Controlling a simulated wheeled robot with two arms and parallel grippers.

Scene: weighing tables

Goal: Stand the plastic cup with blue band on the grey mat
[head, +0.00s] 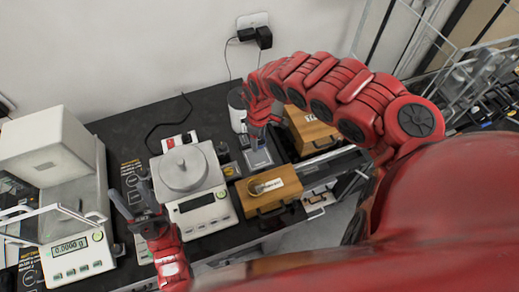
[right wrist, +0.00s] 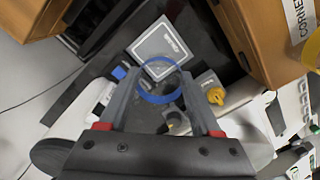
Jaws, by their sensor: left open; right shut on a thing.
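The plastic cup with blue band (right wrist: 160,92) is clear, with a blue ring around it, in the right wrist view. My right gripper (right wrist: 160,112) is shut on it, one finger on each side. Whether the cup touches the mat I cannot tell. My left gripper (head: 134,200) is open and empty, left of the balance.
A balance (head: 196,205) with a round pan stands left of the mat. A wooden box (head: 268,201) with a small dish and a label is in front of it, and another wooden box (head: 312,130) is to its right. An analytical balance (head: 75,225) stands far left.

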